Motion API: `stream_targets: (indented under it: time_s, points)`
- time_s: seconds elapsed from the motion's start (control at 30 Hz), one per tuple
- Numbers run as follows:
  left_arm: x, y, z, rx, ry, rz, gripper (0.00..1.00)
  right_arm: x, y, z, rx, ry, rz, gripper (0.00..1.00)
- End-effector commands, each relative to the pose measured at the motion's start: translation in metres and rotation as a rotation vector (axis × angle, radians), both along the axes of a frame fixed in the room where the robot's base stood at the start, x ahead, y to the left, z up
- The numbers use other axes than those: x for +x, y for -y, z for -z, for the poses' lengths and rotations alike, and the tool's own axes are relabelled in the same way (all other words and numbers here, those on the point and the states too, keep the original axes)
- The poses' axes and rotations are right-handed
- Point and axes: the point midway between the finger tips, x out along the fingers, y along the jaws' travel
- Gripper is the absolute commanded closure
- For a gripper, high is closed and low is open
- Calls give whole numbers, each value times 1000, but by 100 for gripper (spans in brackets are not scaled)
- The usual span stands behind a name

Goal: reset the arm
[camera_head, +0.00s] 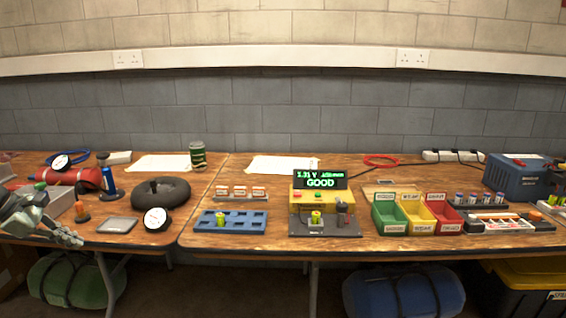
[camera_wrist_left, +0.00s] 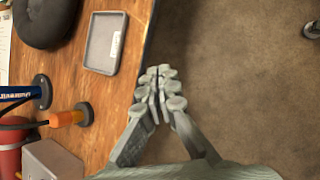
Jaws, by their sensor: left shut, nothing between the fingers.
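My left gripper (camera_head: 70,238) is at the far left of the head view, by the front edge of the wooden table. In the left wrist view the left gripper (camera_wrist_left: 157,90) has its fingers together with nothing between them. It is beside the table edge, over the brown floor in that picture. A grey shallow tray (camera_wrist_left: 104,42) lies on the table near it; the tray also shows in the head view (camera_head: 118,225). My right gripper is in neither view.
An orange-handled tool (camera_wrist_left: 68,118) and a blue cylinder (camera_wrist_left: 22,92) stand close to the left gripper. A black ring cushion (camera_head: 160,193), a dial gauge (camera_head: 156,219), a blue block tray (camera_head: 231,229), a tester reading GOOD (camera_head: 320,182) and coloured bins (camera_head: 391,225) stand further right.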

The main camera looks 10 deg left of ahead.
Motion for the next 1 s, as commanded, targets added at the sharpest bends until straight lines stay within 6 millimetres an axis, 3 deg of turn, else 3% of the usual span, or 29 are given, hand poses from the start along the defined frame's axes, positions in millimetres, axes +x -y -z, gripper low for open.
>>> stream_targets:
  time_s: [0.03,0.17,0.23,0.3,0.4,0.6,1.0]
  points:
    - [-11,-7,27,88,-26,44,100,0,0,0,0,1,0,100]
    - [-46,-29,95,359,-89,218,100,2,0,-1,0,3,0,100]
    - [-72,-44,135,538,-138,368,100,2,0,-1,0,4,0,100]
    - [-105,-62,173,735,-196,574,100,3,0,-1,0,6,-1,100]
    - [-149,-82,213,987,-278,917,100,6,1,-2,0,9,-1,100]
    - [-208,-95,249,1301,-388,1550,100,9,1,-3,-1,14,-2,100]
    - [-270,-66,272,1517,-453,2429,100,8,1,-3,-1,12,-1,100]
